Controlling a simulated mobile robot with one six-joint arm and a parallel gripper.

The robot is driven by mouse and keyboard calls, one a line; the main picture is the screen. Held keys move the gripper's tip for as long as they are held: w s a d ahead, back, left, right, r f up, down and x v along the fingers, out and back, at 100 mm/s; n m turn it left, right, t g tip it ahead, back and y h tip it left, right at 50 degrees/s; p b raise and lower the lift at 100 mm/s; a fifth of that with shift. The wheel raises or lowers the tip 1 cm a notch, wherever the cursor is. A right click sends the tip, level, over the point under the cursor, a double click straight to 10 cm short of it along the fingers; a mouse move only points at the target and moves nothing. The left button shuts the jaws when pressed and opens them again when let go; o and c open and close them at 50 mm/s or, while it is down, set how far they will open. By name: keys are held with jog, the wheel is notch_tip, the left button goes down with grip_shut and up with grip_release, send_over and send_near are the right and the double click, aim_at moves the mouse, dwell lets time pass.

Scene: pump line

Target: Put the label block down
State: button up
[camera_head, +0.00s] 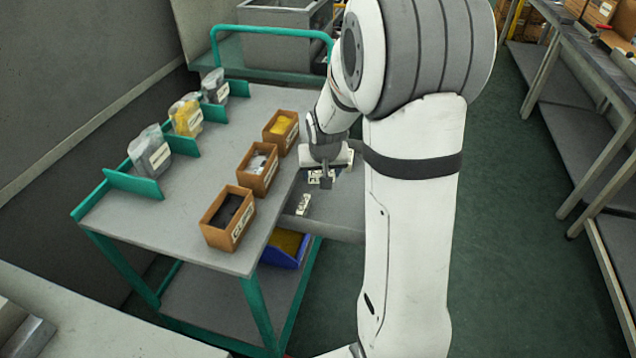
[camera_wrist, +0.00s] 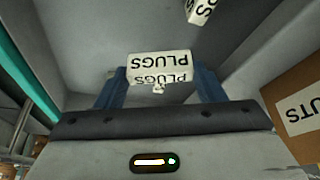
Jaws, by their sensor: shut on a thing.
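My gripper (camera_head: 324,178) is over the right side of the cart, by a grey shelf or tray (camera_head: 340,228). In the wrist view its two blue fingers (camera_wrist: 160,88) are shut on a white label block (camera_wrist: 160,64) marked PLUGS, which appears upside down. In the head view the held block is small and partly hidden by the fingers. I cannot tell whether it touches the surface below. A second white label block (camera_head: 303,204) lies on the grey surface nearer the camera; a white lettered block also shows at the top of the wrist view (camera_wrist: 200,10).
Brown boxes with black (camera_head: 228,218), grey (camera_head: 258,168) and yellow (camera_head: 281,130) contents stand left of my gripper on the cart top (camera_head: 190,215). A box with lettering ending UTS (camera_wrist: 295,112) is close in the wrist view. Green dividers hold bags (camera_head: 150,152) farther left.

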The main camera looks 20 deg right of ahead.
jog(key=shift+s+a+f, duration=0.1)
jog(key=shift+f, duration=1.75)
jog(key=shift+b, duration=0.3)
jog(key=shift+f, duration=0.25)
jog(key=o, duration=0.7)
jog(key=shift+r, duration=0.1)
